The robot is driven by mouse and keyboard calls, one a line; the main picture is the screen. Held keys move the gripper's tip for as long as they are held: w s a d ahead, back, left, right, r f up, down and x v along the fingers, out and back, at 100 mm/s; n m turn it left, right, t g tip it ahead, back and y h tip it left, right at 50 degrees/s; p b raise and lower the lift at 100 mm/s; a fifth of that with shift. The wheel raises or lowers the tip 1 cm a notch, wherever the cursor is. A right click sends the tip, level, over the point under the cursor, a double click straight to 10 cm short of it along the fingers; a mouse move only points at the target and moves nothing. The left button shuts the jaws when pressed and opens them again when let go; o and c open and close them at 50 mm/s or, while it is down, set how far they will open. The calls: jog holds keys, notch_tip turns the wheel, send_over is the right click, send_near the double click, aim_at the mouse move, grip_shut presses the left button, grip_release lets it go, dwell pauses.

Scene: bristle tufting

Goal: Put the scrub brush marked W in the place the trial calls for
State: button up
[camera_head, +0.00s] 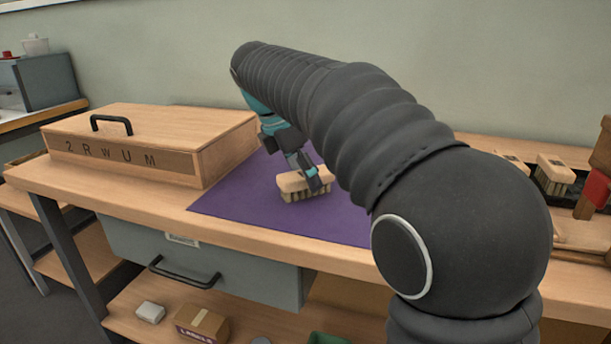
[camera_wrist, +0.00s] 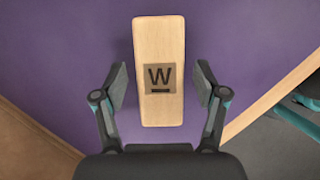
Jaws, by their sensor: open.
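The scrub brush marked W (camera_head: 296,184) lies bristles down on the purple mat (camera_head: 241,195) on the workbench. In the wrist view its wooden back (camera_wrist: 159,45) shows the letter W, underlined, on a darker square. My gripper (camera_head: 311,176) is at the brush from above. In the wrist view my gripper (camera_wrist: 160,90) is open, with one finger on each side of the brush and a visible gap on both sides. The bristles' contact with the mat is partly hidden by my gripper in the head view.
A closed wooden box (camera_head: 150,125) with a black handle and the letters "2 R W U M" stands left of the mat. More brushes (camera_head: 555,170) sit at the right, partly behind my arm. A grey drawer (camera_head: 200,255) hangs under the bench.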

jog(key=p+v, duration=0.3)
jog(key=v, duration=0.8)
jog(key=shift+a+r, duration=0.1)
jog(key=shift+a, duration=0.05)
